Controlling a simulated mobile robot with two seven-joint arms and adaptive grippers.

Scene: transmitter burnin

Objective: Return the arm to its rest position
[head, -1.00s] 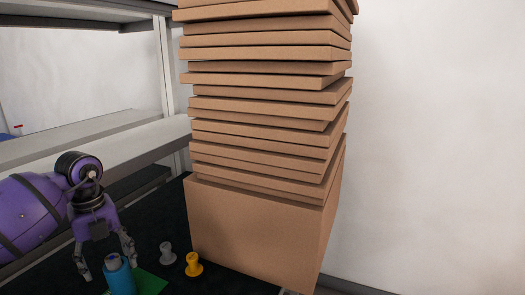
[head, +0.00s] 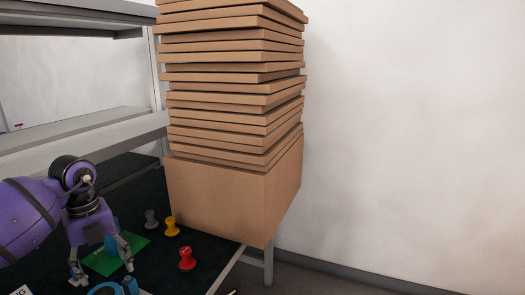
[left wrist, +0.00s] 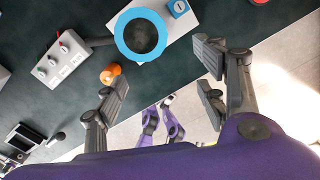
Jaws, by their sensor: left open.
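My left gripper (head: 102,268) is open and empty, fingers pointing down over the dark table top (head: 139,181) in the head view. In the left wrist view its two spread fingers (left wrist: 164,84) have nothing between them. A blue cylinder (head: 111,240) on a green board (head: 132,244) stands just behind the gripper, partly hidden by it. A blue ring-shaped part (left wrist: 121,39) lies on a white plate (left wrist: 178,38) in the left wrist view, beyond the fingertips.
Grey (head: 151,219), yellow (head: 171,228) and red (head: 187,259) pegs stand right of the gripper. A tall stack of cardboard (head: 235,190) stands behind them. A white switch box (left wrist: 62,60) and an orange knob (left wrist: 110,73) lie near the fingers. Floor shows beyond the table edge.

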